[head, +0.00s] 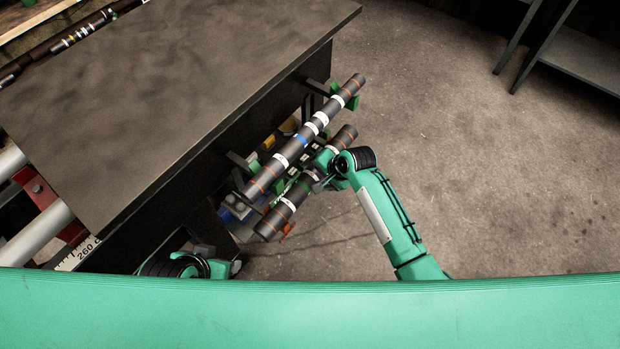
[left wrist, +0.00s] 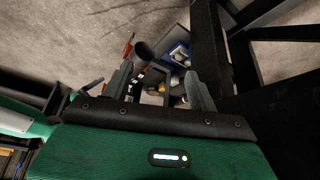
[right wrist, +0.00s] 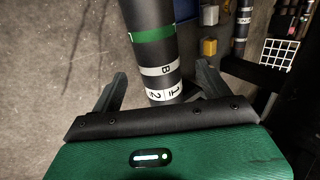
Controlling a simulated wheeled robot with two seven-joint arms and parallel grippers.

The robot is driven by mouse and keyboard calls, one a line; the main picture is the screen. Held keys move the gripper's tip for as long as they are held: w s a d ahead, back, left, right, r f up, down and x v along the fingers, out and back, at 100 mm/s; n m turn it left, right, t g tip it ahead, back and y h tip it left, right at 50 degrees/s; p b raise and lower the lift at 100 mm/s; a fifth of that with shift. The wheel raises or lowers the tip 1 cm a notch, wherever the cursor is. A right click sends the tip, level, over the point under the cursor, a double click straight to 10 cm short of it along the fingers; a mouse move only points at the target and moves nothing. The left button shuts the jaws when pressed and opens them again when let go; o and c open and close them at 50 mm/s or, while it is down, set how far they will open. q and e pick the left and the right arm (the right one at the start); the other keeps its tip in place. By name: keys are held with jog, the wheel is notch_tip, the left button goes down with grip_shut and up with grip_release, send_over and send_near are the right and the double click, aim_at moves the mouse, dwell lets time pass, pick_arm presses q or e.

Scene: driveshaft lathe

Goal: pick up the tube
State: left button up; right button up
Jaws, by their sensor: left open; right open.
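A dark tube (head: 282,213) with white and orange bands lies slanted, low beside the table. My right gripper (head: 320,178) is open at its middle and hides part of it. In the right wrist view, a dark tube (right wrist: 150,45) with a green band and white labels shows between the open fingers (right wrist: 162,75). A second dark tube (head: 292,149) with white and blue bands rests higher up on the brackets. My left gripper (left wrist: 157,88) is open, and a dark round tube end (left wrist: 145,51) shows beyond its fingers. In the head view, my own body partly hides the left gripper.
The table (head: 150,90) with a dark top stands to the left. Brackets (head: 315,86) stick out from its side. Blue and yellow items lie below the tubes, including a yellow box (right wrist: 209,46). A dark shelf (head: 575,60) stands at upper right. The floor (head: 500,190) on the right is clear.

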aim_at(315, 177)
jog(key=b+x, duration=0.1)
jog(key=x, duration=0.2)
jog(key=shift+f, duration=0.15)
jog(key=shift+w+a+f, duration=0.1)
jog(key=shift+a+f, duration=0.05)
jog(key=shift+f, duration=0.25)
pick_arm(q)
jog(key=w+d+t, duration=0.1)
jog(key=w+d+f+t+h, duration=0.1)
jog(key=d, duration=0.1)
jog(key=shift+w, duration=0.15)
pick_arm(e)
grip_shut()
jog(key=shift+w+r, duration=0.1)
jog(key=shift+r, duration=0.1)
